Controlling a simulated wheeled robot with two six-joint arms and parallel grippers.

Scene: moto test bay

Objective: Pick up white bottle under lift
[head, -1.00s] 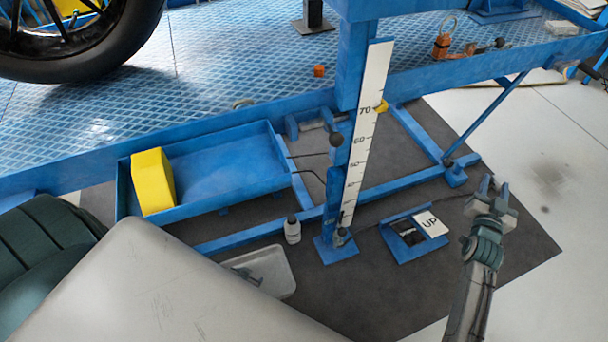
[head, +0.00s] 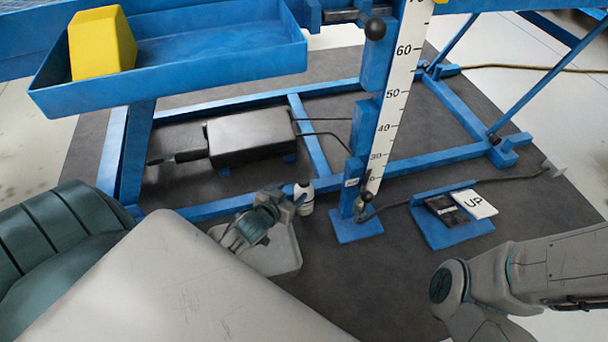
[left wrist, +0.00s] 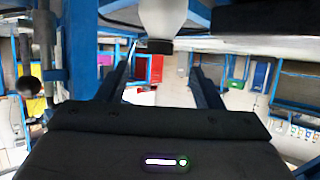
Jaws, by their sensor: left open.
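The white bottle (head: 305,198) with a dark cap stands upright beside the foot of the blue post, at the tray's back right corner. My left gripper (head: 290,202) is right beside it, on its left in the head view, with its wrist over the tray. In the left wrist view the bottle (left wrist: 168,18) shows upside down at the top, its dark cap between the two spread fingers (left wrist: 163,55). The fingers are open and I see no grip; contact is unclear. The right arm shows at the lower right, but its gripper is out of sight.
The white tray (head: 285,255) lies under my left wrist. The blue post with a number scale (head: 400,75) stands close right of the bottle. The lift's blue base bar (head: 430,160) runs behind. A pedal with an UP plate (head: 474,204) lies right. A blue trough (head: 215,60) hangs above.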

